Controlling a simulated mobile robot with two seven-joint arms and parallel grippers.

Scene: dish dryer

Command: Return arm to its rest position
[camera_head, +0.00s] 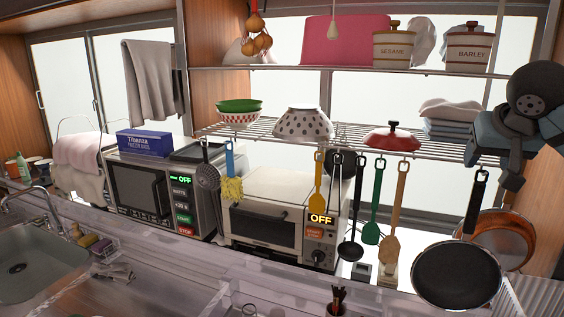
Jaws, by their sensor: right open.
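My right arm comes in at the upper right edge. Its gripper (496,160) is open and empty, held up in front of the right end of the wire rack (350,138). Its fingers point down, and no object is between them. My left arm and gripper are not in view. On the rack stand a green-topped bowl (239,112), an upside-down dotted bowl (303,123) and a red lid (392,138). Folded cloths (450,118) lie on it, just left of the right gripper.
Below the rack are a microwave (142,192), a toaster oven (265,222) and several hanging utensils. A black pan (457,275) and a copper pan (505,238) hang below the right gripper. The sink (35,265) is at the lower left. An upper shelf (290,68) holds canisters.

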